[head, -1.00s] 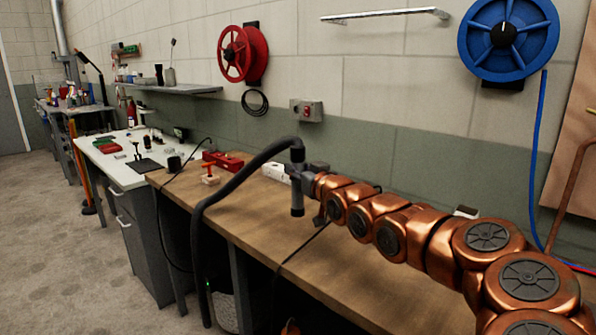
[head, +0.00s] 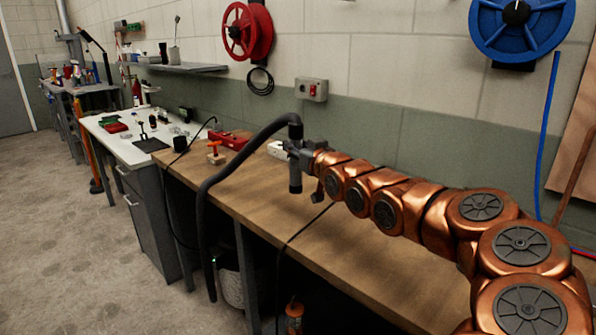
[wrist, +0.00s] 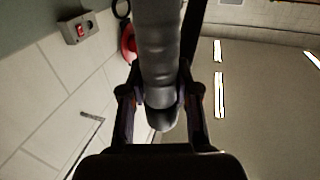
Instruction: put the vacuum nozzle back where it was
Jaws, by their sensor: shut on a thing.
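The vacuum nozzle (head: 295,178) is a dark grey tube, upright, with a black hose (head: 238,163) running from its top over the bench edge to the floor. My gripper (head: 303,152) is shut on the nozzle and holds it above the wooden bench (head: 260,212). In the wrist view the nozzle (wrist: 160,85) sits between the two fingers of my gripper (wrist: 160,100). Whether the nozzle's lower end touches the bench is hard to tell; it appears apart from it.
A red tool case (head: 228,139), an orange clamp-like item (head: 215,152) and a white power strip (head: 277,150) lie on the bench. A thin black cable (head: 297,236) crosses the bench's front edge. The front middle of the bench is clear. A white-topped cabinet (head: 128,146) stands beyond.

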